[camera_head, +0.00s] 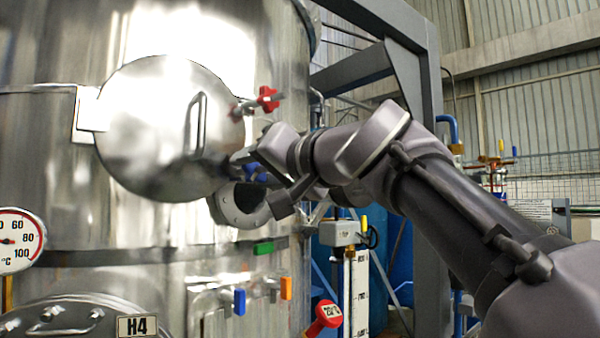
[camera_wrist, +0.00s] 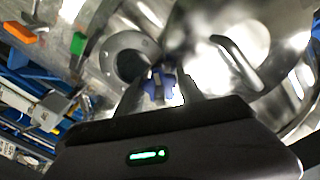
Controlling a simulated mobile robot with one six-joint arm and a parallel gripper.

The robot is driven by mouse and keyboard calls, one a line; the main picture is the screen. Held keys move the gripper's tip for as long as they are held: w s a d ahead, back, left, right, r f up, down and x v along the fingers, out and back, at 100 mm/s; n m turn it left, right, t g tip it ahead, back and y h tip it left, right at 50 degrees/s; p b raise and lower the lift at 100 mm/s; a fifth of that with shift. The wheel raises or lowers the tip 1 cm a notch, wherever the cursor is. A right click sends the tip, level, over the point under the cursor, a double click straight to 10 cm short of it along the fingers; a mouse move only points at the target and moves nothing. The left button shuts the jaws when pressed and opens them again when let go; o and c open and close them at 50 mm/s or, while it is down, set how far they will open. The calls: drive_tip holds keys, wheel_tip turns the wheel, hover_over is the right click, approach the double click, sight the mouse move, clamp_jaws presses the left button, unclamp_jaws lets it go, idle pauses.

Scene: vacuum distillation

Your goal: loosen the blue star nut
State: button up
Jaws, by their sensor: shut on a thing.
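The blue star nut (camera_wrist: 160,83) sits between my two gripper fingers in the wrist view, at the edge of the round hatch. In the head view the blue star nut (camera_head: 256,174) is partly hidden behind my gripper (camera_head: 262,172). My gripper is shut on it; the fingers also show in the wrist view (camera_wrist: 158,92). A red star nut (camera_head: 267,99) stands above it on the right edge of the round steel hatch door (camera_head: 150,125). The hatch door looks closed against the tank.
The steel tank (camera_head: 60,170) fills the left. An open-ended flange (camera_head: 228,212) lies just below my gripper. Green (camera_head: 264,248), blue (camera_head: 239,301) and orange (camera_head: 286,288) handles are lower down. A grey steel frame (camera_head: 425,100) stands behind my arm.

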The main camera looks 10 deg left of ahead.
drive_tip(key=shift+f, duration=0.2)
drive_tip(key=o, duration=1.4)
drive_tip(key=shift+c, duration=0.2)
drive_tip(key=shift+r, duration=0.1)
